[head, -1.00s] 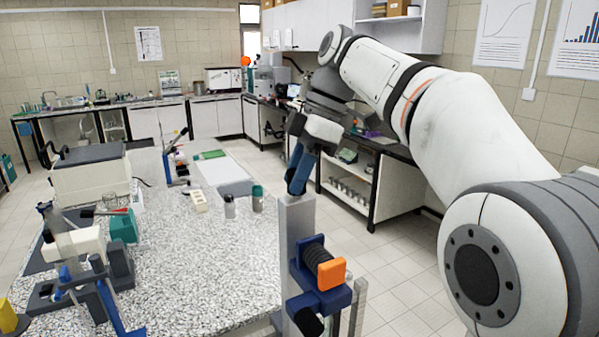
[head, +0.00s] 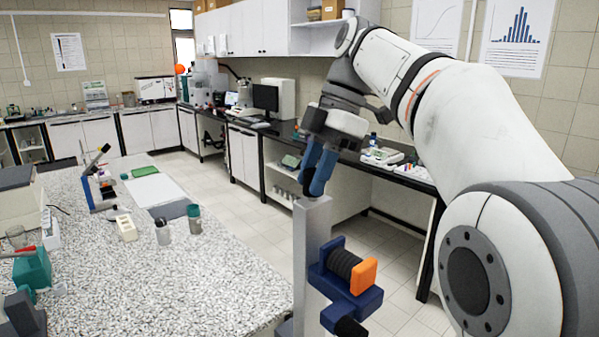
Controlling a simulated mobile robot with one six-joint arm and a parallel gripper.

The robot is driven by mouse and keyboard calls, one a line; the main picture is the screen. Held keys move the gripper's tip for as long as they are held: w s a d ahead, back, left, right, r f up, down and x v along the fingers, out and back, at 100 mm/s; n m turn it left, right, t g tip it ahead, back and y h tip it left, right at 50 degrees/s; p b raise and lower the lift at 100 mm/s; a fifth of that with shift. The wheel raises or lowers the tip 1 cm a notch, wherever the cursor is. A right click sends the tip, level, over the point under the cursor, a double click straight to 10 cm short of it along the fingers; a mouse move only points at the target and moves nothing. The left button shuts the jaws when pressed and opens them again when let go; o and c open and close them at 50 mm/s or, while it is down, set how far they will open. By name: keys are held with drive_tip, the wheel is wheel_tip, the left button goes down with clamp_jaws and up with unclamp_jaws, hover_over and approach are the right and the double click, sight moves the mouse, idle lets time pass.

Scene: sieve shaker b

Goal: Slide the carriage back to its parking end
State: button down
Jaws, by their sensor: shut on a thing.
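A tall grey upright post (head: 313,235) stands at the right edge of the speckled table. It carries a blue bracket (head: 352,303) with a black ribbed roll and an orange end block (head: 363,276). This appears to be the carriage. My gripper (head: 312,187), with blue fingers, is at the top of the post and shut on a dark piece there, mostly hidden by the fingers. The foot of the post is cut off by the lower picture edge. No track or parking end can be made out.
The speckled table (head: 225,285) fills the left. A grey bottle (head: 162,231), a teal-capped bottle (head: 194,219) and a teal block (head: 33,269) stand on it. Open tiled floor (head: 235,207) lies beyond its right edge. A dark-topped bench (head: 385,172) runs along the back wall.

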drive_tip(key=shift+r, duration=0.15)
drive_tip(key=c, duration=1.4)
unclamp_jaws()
drive_tip(key=shift+w+d, duration=0.1)
drive_tip(key=shift+c, duration=0.2)
drive_tip(key=o, duration=0.3)
drive_tip(key=shift+w+d, duration=0.15)
drive_tip(key=shift+w, duration=0.05)
drive_tip(key=shift+o, duration=0.4)
drive_tip(key=shift+s, duration=0.15)
drive_tip(key=shift+d+r+b, duration=0.1)
drive_tip(key=shift+r+b, duration=0.2)
drive_tip(key=shift+r, duration=0.15)
drive_tip(key=w+d+p, duration=0.2)
drive_tip(key=w+d, duration=0.2)
drive_tip(key=d, duration=0.7)
drive_tip(key=shift+w, duration=0.25)
